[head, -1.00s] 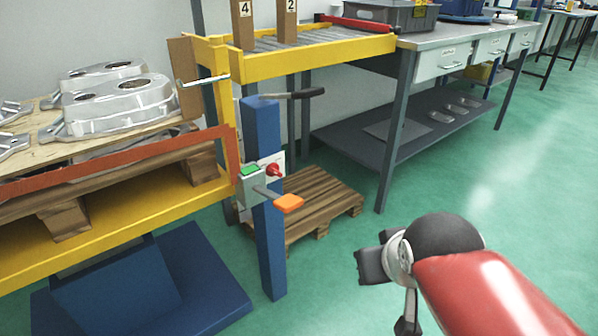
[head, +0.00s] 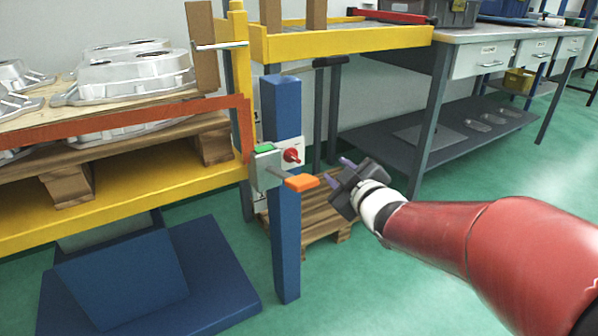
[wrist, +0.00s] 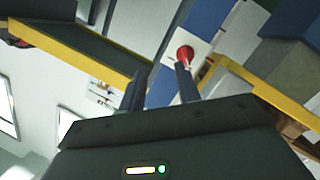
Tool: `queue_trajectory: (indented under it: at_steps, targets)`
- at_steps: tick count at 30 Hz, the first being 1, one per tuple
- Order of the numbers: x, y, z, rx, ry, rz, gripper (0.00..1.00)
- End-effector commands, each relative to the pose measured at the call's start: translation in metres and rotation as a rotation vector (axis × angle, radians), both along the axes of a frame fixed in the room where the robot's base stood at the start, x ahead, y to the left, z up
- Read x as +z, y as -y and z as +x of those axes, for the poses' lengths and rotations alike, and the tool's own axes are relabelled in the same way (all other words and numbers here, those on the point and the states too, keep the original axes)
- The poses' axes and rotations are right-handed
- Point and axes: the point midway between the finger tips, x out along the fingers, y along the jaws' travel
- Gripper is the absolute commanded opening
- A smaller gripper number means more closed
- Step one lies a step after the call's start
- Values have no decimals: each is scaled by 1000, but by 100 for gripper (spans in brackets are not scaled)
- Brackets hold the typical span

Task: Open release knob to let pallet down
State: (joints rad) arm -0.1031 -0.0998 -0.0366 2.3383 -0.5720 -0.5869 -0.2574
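The red release knob (head: 291,155) sits on a white plate on the blue post (head: 286,220). It also shows in the wrist view (wrist: 184,53), just past the tip of one finger. My gripper (head: 336,170) is to the right of the knob, apart from it, with its two fingers spread and pointing left toward the post. In the wrist view the fingers (wrist: 160,68) are apart with nothing between them. The loaded pallet (head: 140,145) rests on the yellow lift frame (head: 130,200) at the left, carrying aluminium castings (head: 135,75).
A grey-green box (head: 266,167) with an orange-ended lever (head: 301,182) juts out just left of and below the knob. A yellow roller conveyor (head: 345,42) and a workbench (head: 480,36) stand behind. An empty pallet (head: 318,218) lies behind the post. The floor at right is clear.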

Motion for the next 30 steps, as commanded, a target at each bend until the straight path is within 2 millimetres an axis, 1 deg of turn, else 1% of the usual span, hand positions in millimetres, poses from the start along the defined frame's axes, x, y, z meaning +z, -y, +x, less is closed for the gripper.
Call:
queue_trajectory:
  at_steps: [1,3,6,11,21,24,30]
  targets:
    - [-14,-14,6,63,43,-8,33]
    - [-18,-29,9,134,98,-11,33]
    - [-21,-42,11,198,149,-10,33]
    - [-19,-53,17,230,175,-8,33]
    - [-19,-81,60,227,173,-7,33]
    - [-19,-87,68,226,174,-7,33]
    - [-19,-91,74,225,172,-8,33]
